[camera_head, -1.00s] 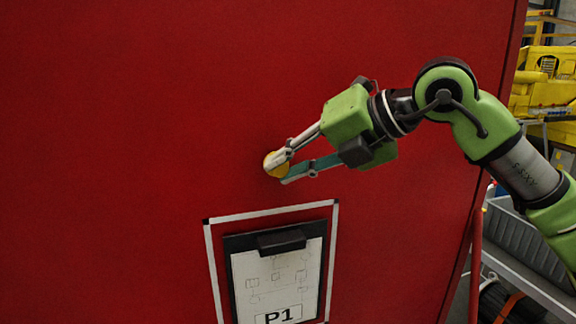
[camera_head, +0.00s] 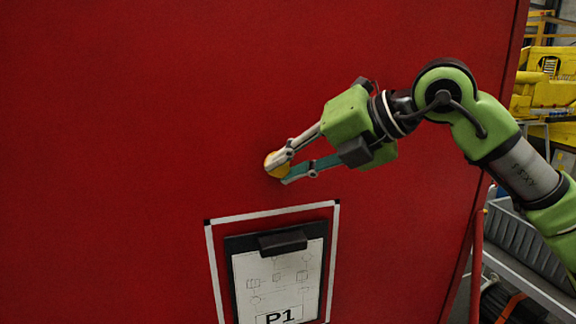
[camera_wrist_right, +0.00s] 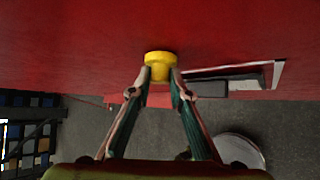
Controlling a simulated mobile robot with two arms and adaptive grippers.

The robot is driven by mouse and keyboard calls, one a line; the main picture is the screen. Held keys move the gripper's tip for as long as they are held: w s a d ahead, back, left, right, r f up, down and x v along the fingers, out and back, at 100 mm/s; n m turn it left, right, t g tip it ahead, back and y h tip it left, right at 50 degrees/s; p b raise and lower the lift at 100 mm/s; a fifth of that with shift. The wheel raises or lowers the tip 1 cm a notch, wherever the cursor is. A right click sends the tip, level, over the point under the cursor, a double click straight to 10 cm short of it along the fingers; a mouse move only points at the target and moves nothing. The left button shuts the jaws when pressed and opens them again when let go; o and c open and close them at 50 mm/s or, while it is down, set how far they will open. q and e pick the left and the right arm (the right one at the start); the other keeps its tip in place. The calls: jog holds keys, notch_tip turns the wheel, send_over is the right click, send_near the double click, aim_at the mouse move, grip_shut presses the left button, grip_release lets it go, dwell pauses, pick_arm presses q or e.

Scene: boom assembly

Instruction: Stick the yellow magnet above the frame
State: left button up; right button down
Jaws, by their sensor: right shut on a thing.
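The yellow magnet (camera_head: 272,163) is a small round piece at the red panel, above the white frame (camera_head: 264,214) in the head view. My right gripper (camera_head: 283,170) is shut on it from the right. In the right wrist view the magnet (camera_wrist_right: 160,62) sits between the fingertips of my right gripper (camera_wrist_right: 160,74), at or very near the panel; I cannot tell whether it touches. The white frame surrounds a black clipboard (camera_head: 232,279) with a sheet marked P1. My left gripper is not in view.
The red panel (camera_head: 120,150) fills most of the head view, with bare surface around the magnet. To the right are a grey crate (camera_head: 520,238) and yellow machinery (camera_head: 545,90). A round pale object (camera_wrist_right: 238,150) lies on the grey floor in the wrist view.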

jog(key=c, duration=1.8)
grip_release()
